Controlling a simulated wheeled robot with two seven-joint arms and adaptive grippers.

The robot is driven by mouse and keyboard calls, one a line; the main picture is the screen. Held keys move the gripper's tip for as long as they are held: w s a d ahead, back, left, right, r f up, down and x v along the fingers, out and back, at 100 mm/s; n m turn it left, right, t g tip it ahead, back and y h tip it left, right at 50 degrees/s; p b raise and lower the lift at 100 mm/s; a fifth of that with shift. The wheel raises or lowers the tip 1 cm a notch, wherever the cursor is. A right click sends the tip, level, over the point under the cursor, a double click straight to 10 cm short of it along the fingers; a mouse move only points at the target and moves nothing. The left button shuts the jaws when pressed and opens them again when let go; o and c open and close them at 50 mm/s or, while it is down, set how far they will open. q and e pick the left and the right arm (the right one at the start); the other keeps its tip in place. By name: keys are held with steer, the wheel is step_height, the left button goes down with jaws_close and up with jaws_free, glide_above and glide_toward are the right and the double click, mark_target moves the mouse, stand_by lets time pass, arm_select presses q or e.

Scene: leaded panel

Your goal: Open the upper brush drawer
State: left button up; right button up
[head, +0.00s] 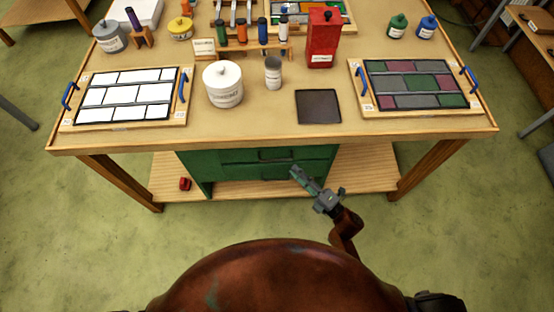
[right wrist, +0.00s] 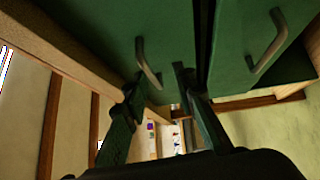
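The green drawer cabinet (head: 235,172) stands under the worktable, its front partly hidden by the tabletop edge. In the right wrist view, turned sideways, the upper drawer (right wrist: 105,30) is the left green panel, with a metal bar handle (right wrist: 149,64). The lower drawer (right wrist: 232,45) is to its right, with its own handle (right wrist: 272,40). A dark gap separates the two. My right gripper (head: 297,173) is in front of the cabinet; in the right wrist view its fingers (right wrist: 156,80) are apart, near the upper handle's end. I see no grip on the handle. My left gripper is out of view.
The wooden tabletop (head: 270,136) overhangs the cabinet, and a wooden shelf (head: 365,170) lies at its base. A small red object (head: 185,184) sits on that shelf. Jars, a red can (head: 322,40) and two panels stand above. The floor in front is clear.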

mark_target(277, 159)
steer(key=shift+w+a+r+n+g+y+b, duration=0.15)
steer(key=shift+w+a+r+n+y+b, duration=0.2)
steer(key=shift+w+a, duration=0.65)
steer(key=shift+w+a+r+n+g+y+b, duration=0.15)
steer(key=shift+w+a+r+n, duration=0.35)
steer(key=shift+a, duration=0.95)
steer(key=shift+w+a+r+n+g+y+b, duration=0.1)
steer(key=shift+w+a+r+n+y+b, duration=0.35)
steer(key=shift+w+a, duration=0.6)
steer(key=shift+s+a+r, duration=0.1)
steer(key=shift+s+a, duration=0.05)
steer(key=shift+s, duration=0.05)
steer(key=shift+c, duration=0.5)
steer(key=shift+m+h, duration=0.25)
steer(key=shift+m, duration=0.05)
jaws_close()
